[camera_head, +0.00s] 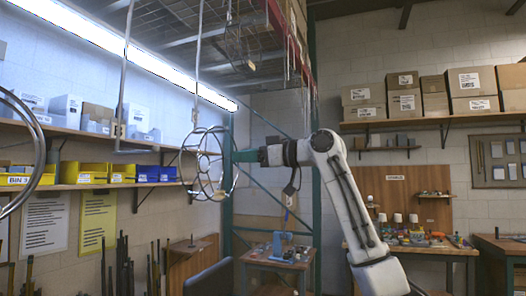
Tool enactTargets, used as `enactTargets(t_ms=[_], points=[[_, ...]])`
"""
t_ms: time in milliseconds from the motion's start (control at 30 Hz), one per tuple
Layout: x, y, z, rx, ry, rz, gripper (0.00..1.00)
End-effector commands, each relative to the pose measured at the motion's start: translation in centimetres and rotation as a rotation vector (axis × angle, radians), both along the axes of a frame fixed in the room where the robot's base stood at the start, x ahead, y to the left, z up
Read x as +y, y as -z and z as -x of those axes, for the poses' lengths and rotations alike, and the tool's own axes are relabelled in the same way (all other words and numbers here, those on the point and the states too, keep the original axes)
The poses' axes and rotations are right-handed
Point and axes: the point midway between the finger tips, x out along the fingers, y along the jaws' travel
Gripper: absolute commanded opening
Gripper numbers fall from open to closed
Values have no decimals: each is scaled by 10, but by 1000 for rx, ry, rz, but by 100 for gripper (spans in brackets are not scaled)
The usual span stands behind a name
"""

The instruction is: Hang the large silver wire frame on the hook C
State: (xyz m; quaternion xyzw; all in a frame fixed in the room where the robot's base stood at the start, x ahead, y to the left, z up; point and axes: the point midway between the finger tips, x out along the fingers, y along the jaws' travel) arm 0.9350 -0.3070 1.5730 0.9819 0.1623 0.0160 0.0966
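A silver wire frame (183,172), a round cage of rings and spokes, is in the air left of centre. My gripper (237,156) reaches left to its right side and appears to meet it. The fingers are too small and dark to show whether they are closed on it. A thin metal rod (198,70) with a small tag hangs from above and comes down to the frame's top. Its lower end is lost among the wires, so I cannot tell whether it bears the frame. Another hanging rod (126,70) ends in a wide hook at left. The tag letters are unreadable.
A large metal ring (40,145) is cut off at the left edge. Yellow and blue bins (90,173) stand on a wall shelf behind. A teal rack post (227,215) stands behind the frame. A small table (277,261) with a blue device is below my arm.

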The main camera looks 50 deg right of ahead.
Motion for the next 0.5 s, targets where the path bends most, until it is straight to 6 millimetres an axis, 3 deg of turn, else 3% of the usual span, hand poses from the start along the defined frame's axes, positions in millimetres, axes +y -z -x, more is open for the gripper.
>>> enactTargets(t_ms=[200,500], points=[[8,-1,-23,1,-1,-1,35],[10,0,-30,0,0,0,35]])
